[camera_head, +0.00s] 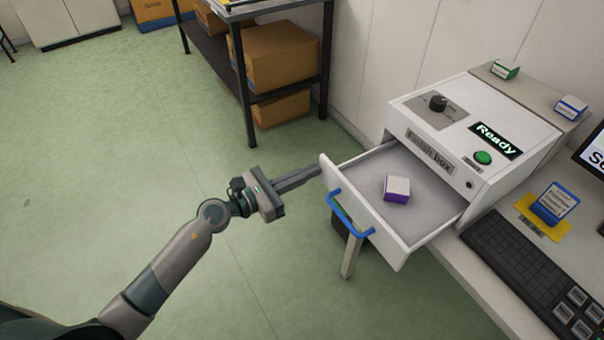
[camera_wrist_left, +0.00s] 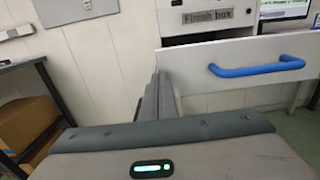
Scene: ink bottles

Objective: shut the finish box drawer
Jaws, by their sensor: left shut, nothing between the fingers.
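The white finish box (camera_head: 478,135) stands on the table at the right, with a dial, a green button and a "Ready" display on top. Its drawer (camera_head: 400,252) is pulled out and holds a small white and purple box (camera_head: 396,189). A blue handle (camera_head: 346,213) is on the drawer front; it also shows in the left wrist view (camera_wrist_left: 256,70). My left gripper (camera_head: 318,171) is shut and empty, its fingertips close to the drawer front's left end. I cannot tell if they touch. My right gripper is not in view.
A keyboard (camera_head: 530,272) and a blue and white box on a yellow pad (camera_head: 536,215) are right of the drawer. Green (camera_head: 505,69) and blue (camera_head: 571,107) small boxes sit behind the finish box. A dark shelf (camera_head: 288,72) with cartons stands at the back. The floor at left is clear.

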